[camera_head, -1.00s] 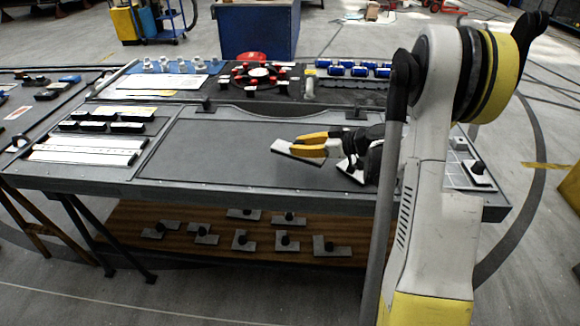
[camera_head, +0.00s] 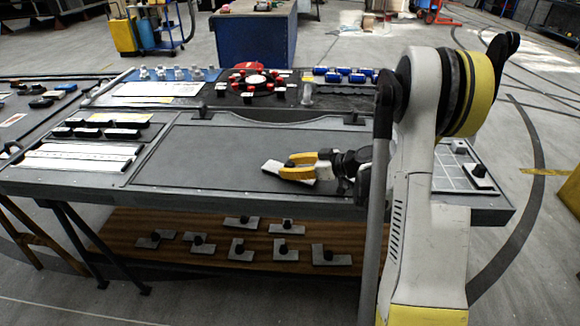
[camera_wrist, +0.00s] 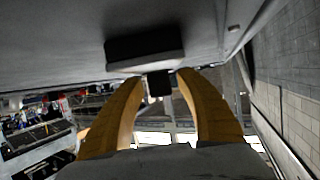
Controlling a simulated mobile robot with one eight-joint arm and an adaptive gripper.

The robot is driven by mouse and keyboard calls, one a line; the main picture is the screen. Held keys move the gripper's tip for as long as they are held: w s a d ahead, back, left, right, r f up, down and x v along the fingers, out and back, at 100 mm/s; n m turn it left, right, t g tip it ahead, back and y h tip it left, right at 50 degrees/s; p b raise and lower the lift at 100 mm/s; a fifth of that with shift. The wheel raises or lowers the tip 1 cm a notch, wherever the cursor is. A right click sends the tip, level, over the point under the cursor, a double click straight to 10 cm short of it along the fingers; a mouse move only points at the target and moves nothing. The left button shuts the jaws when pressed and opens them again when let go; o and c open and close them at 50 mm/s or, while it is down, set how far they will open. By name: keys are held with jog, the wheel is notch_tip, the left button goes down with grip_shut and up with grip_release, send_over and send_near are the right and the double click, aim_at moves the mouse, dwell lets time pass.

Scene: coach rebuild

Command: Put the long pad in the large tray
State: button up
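My gripper (camera_head: 288,172) has yellow fingers and is low over the front right part of a broad dark grey bench panel (camera_head: 215,155). I cannot tell whether this panel is the large tray. A pale flat pad (camera_head: 272,167), likely the long pad, shows past the fingertips; the fingers hide the rest. In the wrist view the fingertips (camera_wrist: 160,80) close around the black knob (camera_wrist: 158,84) of this pad (camera_wrist: 150,64). A dark shadow lies beside it on the surface, and the pad seems slightly raised.
Black blocks (camera_head: 103,133) and white strips (camera_head: 78,156) lie at the left. A knobbed piece (camera_head: 479,181) sits by a pale grid (camera_head: 450,178) at the right. Several knobbed pieces lie on the wooden lower shelf (camera_head: 130,222). A red-and-black round fixture (camera_head: 257,80) stands behind.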

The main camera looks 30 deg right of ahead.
jog(key=shift+r, duration=0.25)
jog(key=p+v, duration=0.4)
jog(key=v, duration=0.7)
jog(key=shift+s+d+p, duration=0.15)
jog(key=shift+s+p, duration=0.15)
jog(key=shift+p, duration=0.05)
jog(key=a+r+m+g+h, duration=0.1)
jog(key=a+r, duration=0.1)
jog(key=a, duration=0.3)
jog(key=a+r+m+g, duration=0.1)
jog(key=a+r+g, duration=0.1)
jog(key=a+r, duration=0.15)
jog(key=s+a+r+m+h, duration=0.2)
jog(key=s+a+h, duration=0.1)
jog(key=s+a, duration=0.4)
jog(key=s+a+r+m+g+h, duration=0.1)
jog(key=s+a+r+m+h, duration=0.1)
jog(key=s+a, duration=0.6)
jog(key=shift+s+r+m+h, duration=0.3)
jog(key=shift+s+r+h, duration=0.25)
jog(key=shift+s, duration=0.45)
jog(key=shift+f, duration=0.1)
